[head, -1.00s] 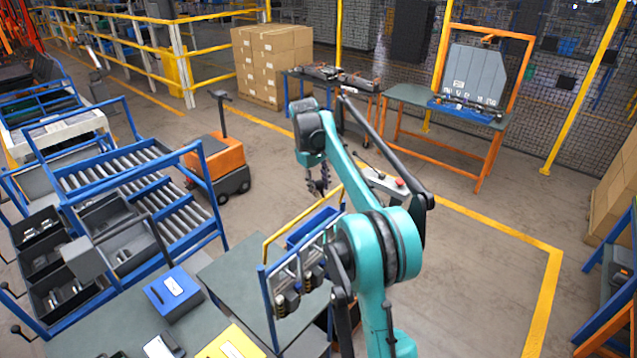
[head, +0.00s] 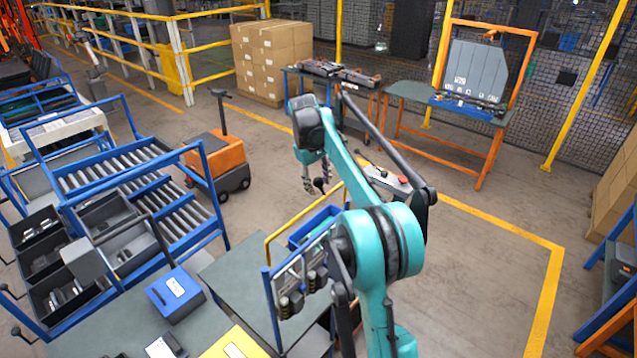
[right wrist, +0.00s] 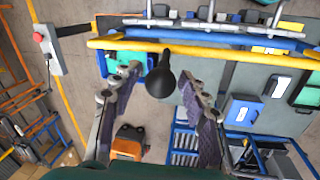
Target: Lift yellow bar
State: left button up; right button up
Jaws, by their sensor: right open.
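The yellow bar (head: 295,218) runs along the top of a blue-framed fixture at the edge of the grey-green table. In the right wrist view it crosses the upper part of the picture (right wrist: 230,52). A black ball knob (right wrist: 160,84) on a short stem shows in front of the bar. My right gripper (head: 316,183) is open and empty, above and beyond the bar in the head view. In the right wrist view its two fingers (right wrist: 160,76) are spread, one on each side of the knob. I cannot tell whether they touch it. My left gripper is not in view.
A blue bin (head: 313,226) sits by the bar. A grey control box with a red button (head: 388,182) is close beyond my right arm. A blue box (head: 175,295) stands on the table. An orange cart (head: 215,155) and roller conveyor (head: 140,190) are at left. Floor at right is open.

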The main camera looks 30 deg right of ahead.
notch_tip(320, 180, up, 12)
jog(key=a, duration=0.2)
jog(key=shift+s+a, duration=0.15)
jog(key=shift+s, duration=0.2)
jog(key=shift+f, duration=0.1)
dwell(0.5)
